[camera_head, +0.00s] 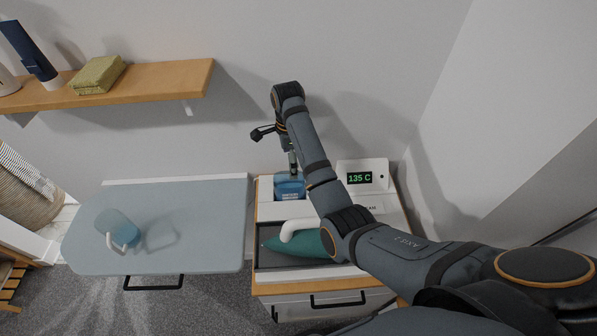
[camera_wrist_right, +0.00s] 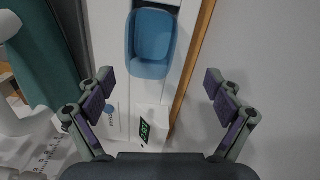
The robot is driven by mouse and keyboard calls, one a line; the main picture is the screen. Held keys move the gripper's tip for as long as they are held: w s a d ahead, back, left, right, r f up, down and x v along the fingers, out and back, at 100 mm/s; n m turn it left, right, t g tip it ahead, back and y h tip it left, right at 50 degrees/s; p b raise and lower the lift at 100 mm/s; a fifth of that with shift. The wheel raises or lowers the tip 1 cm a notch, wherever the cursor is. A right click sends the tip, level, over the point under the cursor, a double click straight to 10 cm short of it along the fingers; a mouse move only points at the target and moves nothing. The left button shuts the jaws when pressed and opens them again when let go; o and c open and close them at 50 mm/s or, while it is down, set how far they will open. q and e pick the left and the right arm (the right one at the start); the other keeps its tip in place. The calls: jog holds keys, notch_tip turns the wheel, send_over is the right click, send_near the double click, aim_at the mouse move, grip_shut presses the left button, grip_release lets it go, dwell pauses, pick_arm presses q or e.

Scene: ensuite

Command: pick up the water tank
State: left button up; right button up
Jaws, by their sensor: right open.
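A translucent blue tank (camera_head: 118,228) with a white handle lies on the grey-blue board at the left. A blue, open-topped tank-like part (camera_head: 290,187) sits in the white station at the back left; it also shows in the wrist view (camera_wrist_right: 152,42). I cannot tell for sure which one is the water tank. My right gripper (camera_head: 293,163) is above the blue part in the station. In the wrist view its fingers (camera_wrist_right: 160,82) are spread apart with nothing between them, and the blue part lies beyond them. My left gripper is not in view.
The board (camera_head: 200,250) stands left of the station. A teal iron (camera_head: 305,243) with a white handle rests at the station's front, partly behind my right arm. A display panel (camera_head: 361,178) reads 135 C. A wooden shelf (camera_head: 170,78) is on the wall at the upper left.

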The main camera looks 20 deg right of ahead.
jog(key=s+a, duration=0.2)
jog(key=p, duration=0.3)
send_near(289, 183)
jog(key=s+f, duration=0.2)
jog(key=s, duration=0.1)
jog(key=shift+s+a+f, duration=0.25)
jog(key=shift+a+f, duration=0.2)
jog(key=shift+f, duration=0.25)
notch_tip(289, 183, down, 2)
jog(key=shift+f, duration=0.25)
jog(key=shift+w, duration=0.1)
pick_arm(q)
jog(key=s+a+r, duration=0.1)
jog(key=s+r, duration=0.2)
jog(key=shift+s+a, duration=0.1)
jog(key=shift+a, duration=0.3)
pick_arm(e)
jog(key=c, duration=1.4)
jog(key=shift+r, duration=0.15)
jog(key=shift+c, duration=0.2)
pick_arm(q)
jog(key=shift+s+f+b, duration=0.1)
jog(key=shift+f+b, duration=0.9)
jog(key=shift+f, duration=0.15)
pick_arm(e)
notch_tip(289, 183, up, 10)
